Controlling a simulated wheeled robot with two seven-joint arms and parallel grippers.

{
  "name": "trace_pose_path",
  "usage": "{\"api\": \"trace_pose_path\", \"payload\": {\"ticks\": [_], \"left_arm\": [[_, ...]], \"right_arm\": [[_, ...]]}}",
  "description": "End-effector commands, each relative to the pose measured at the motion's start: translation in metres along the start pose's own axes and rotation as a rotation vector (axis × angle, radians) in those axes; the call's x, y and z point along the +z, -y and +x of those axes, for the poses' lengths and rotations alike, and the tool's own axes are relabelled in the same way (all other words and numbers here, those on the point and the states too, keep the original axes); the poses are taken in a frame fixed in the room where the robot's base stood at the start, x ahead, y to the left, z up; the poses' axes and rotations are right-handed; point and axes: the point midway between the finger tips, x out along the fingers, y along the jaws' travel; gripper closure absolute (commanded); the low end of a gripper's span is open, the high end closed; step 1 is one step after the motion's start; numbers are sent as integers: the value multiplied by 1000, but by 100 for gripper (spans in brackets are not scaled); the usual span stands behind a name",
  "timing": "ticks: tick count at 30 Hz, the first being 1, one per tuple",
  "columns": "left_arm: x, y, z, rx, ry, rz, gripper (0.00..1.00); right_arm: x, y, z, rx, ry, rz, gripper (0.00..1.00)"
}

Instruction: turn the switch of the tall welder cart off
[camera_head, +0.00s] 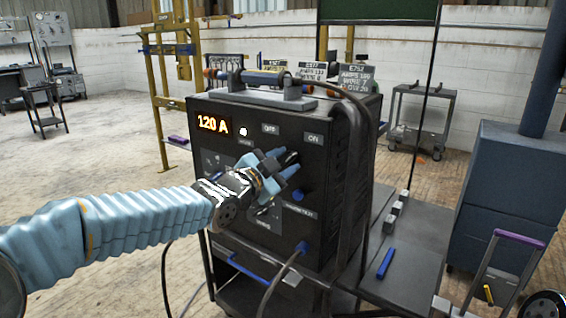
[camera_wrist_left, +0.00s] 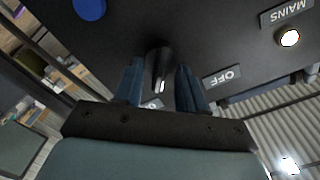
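The tall welder cart (camera_head: 245,180) stands in the middle of the head view, with a lit "120 A" display. Its front panel has an OFF label (camera_head: 270,128) and an ON label (camera_head: 313,138). The black switch (camera_head: 292,158) is below them, partly hidden by my left gripper (camera_head: 284,168). In the left wrist view the switch (camera_wrist_left: 159,62) lies between the two blue fingers of the left gripper (camera_wrist_left: 160,72), with gaps beside it. Its white mark points toward a mostly hidden label, away from the OFF label (camera_wrist_left: 222,77). The right gripper is not in view.
The mains lamp (camera_wrist_left: 289,38) is lit. A blue knob (camera_head: 298,195) and a cable plug (camera_head: 302,248) are on the panel. Cables hang down the cart's right side. A grey bench (camera_head: 408,275) and a blue cabinet (camera_head: 505,190) stand at right. Open floor lies to the left.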

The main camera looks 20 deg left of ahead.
Motion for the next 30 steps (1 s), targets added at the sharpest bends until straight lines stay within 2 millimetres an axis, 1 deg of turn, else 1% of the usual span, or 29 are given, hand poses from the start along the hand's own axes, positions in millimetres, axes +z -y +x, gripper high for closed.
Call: {"api": "trace_pose_path", "payload": {"ticks": [5,12,13,23,30], "left_arm": [[0,0,0,0,0,0,60],[0,0,0,0,0,0,97],[0,0,0,0,0,0,100],[0,0,0,0,0,-18,100],[1,0,0,0,0,-124,100]], "right_arm": [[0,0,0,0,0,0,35],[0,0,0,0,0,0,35],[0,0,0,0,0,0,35],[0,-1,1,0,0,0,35],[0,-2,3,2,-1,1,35]]}}
